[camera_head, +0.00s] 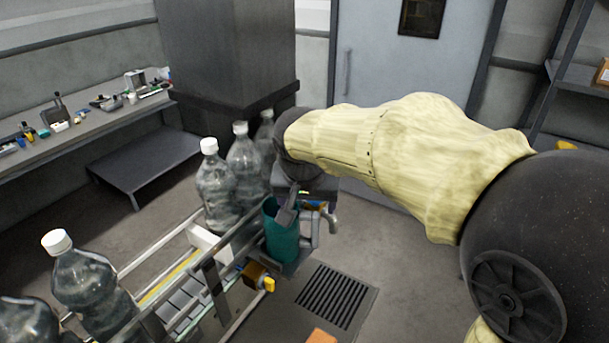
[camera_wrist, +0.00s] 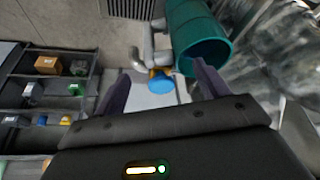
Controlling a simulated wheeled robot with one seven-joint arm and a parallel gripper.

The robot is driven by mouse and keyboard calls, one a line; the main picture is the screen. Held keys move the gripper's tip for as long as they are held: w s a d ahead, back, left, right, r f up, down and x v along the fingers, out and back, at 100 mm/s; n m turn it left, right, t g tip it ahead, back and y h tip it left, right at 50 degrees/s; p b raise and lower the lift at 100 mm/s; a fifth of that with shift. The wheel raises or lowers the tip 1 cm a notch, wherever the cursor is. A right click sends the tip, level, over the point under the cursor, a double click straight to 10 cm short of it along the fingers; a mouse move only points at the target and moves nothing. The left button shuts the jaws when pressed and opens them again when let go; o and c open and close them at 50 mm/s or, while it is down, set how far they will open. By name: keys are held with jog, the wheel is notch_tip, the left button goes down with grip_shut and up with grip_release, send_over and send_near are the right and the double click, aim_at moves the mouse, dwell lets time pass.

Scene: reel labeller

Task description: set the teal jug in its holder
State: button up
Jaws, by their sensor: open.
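The teal jug (camera_head: 281,240) stands upright, mouth up, beside the conveyor's end in the head view. Dark grey bracket parts (camera_head: 297,264) show low beside it and may be its holder; whether the jug is seated in them is hidden. My gripper (camera_head: 288,208) is just above the jug, with a finger in front of its rim. In the wrist view the jug (camera_wrist: 199,38) is at the top right, its open mouth facing the camera. My gripper (camera_wrist: 160,86) is open there with nothing between its fingers; the right finger is close to the jug's rim, contact unclear.
A grey bent pipe (camera_head: 331,219) is right of the jug. Clear bottles with white caps (camera_head: 218,185) line the conveyor (camera_head: 178,262). A yellow knob (camera_head: 268,284) sticks out below. A floor grate (camera_head: 336,295) lies to the right. A cluttered bench (camera_head: 85,125) stands at left.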

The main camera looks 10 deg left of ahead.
jog(key=b+v, duration=0.1)
jog(key=v, duration=1.1)
jog(key=shift+f, duration=0.1)
jog(key=d+f+g, duration=0.1)
jog(key=d+f, duration=1.6)
jog(key=f, duration=0.4)
jog(key=s+d+f, duration=0.6)
jog(key=shift+f+g, duration=0.4)
